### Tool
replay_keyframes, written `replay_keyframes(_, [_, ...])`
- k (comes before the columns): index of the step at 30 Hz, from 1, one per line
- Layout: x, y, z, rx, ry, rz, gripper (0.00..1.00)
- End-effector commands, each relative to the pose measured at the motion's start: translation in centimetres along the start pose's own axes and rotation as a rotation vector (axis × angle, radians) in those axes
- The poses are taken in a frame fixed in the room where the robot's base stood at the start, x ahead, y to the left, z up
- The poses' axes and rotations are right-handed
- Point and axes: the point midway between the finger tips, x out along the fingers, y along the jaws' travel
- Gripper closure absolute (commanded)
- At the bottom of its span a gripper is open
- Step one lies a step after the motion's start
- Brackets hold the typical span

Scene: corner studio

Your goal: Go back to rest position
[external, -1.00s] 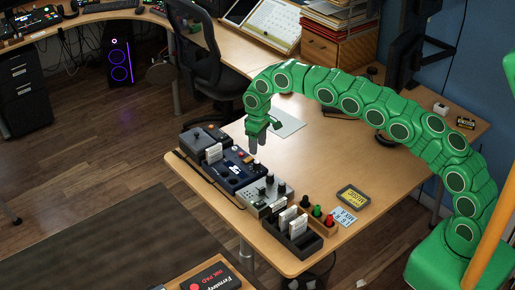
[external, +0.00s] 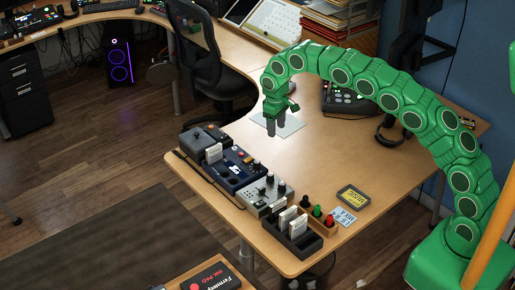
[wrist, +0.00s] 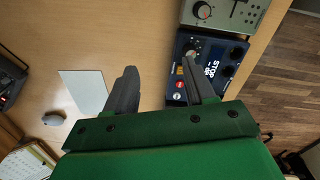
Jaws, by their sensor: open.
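My gripper (external: 273,130) is at the end of my green arm, above the wooden table (external: 330,165). Its dark fingers point down, beyond the row of devices at the table's near-left edge. The right finger overlaps the blue device marked STOP (wrist: 212,65).
The row holds a dark device (external: 205,138), the blue device (external: 235,168), a grey device with knobs (external: 265,194) and a black rack (external: 291,232) with white cards. A pale sheet (external: 290,128) lies behind my gripper. The table's middle is clear.

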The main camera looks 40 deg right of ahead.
Motion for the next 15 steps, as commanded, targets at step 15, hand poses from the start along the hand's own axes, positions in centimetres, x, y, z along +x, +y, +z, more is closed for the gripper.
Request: replay_keyframes(15, [-7.4, 4.6, 8.8, 0.107, -0.018, 0.034, 0.46])
